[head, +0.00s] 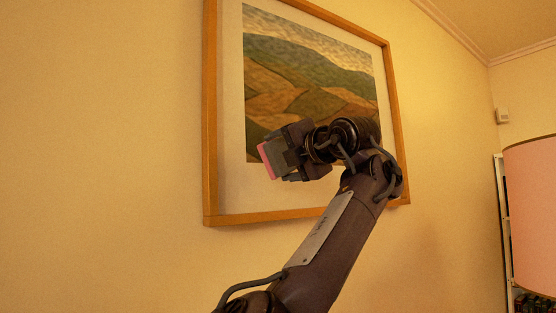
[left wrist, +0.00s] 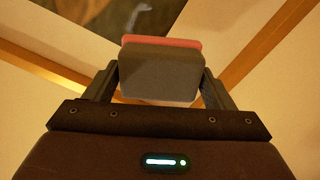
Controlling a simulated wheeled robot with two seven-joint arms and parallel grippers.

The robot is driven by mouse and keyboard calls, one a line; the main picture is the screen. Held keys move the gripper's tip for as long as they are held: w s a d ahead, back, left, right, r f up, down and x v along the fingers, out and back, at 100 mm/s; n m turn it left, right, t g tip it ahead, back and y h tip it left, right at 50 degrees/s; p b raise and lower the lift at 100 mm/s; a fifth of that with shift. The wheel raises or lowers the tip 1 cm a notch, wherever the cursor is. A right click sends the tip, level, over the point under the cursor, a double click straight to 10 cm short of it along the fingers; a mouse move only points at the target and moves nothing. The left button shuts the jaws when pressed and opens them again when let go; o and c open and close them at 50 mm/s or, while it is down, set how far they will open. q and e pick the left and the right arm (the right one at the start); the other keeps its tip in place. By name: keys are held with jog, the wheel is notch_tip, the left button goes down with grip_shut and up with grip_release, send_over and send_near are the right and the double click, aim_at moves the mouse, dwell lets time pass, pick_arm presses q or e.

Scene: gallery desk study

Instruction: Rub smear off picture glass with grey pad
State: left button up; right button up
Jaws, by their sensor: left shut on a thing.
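The framed picture (head: 310,75) hangs on the wall, with a hilly landscape, a pale mat and a wooden frame. My left gripper (head: 281,157) is in front of its lower left part. It is shut on the grey pad (head: 271,160), which has a pink layer on one face. In the left wrist view the pad (left wrist: 160,75) sits between the two fingers (left wrist: 160,88), with its pink edge on the far side. I cannot tell whether the pad touches the glass. My right gripper is out of view.
A pink lampshade (head: 532,210) stands at the right edge, with a shelf (head: 508,235) behind it. The wall left of the picture is bare.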

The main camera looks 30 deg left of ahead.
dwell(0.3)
pick_arm(q)
jog(key=v, duration=0.3)
dwell(0.3)
jog(key=shift+a, duration=0.1)
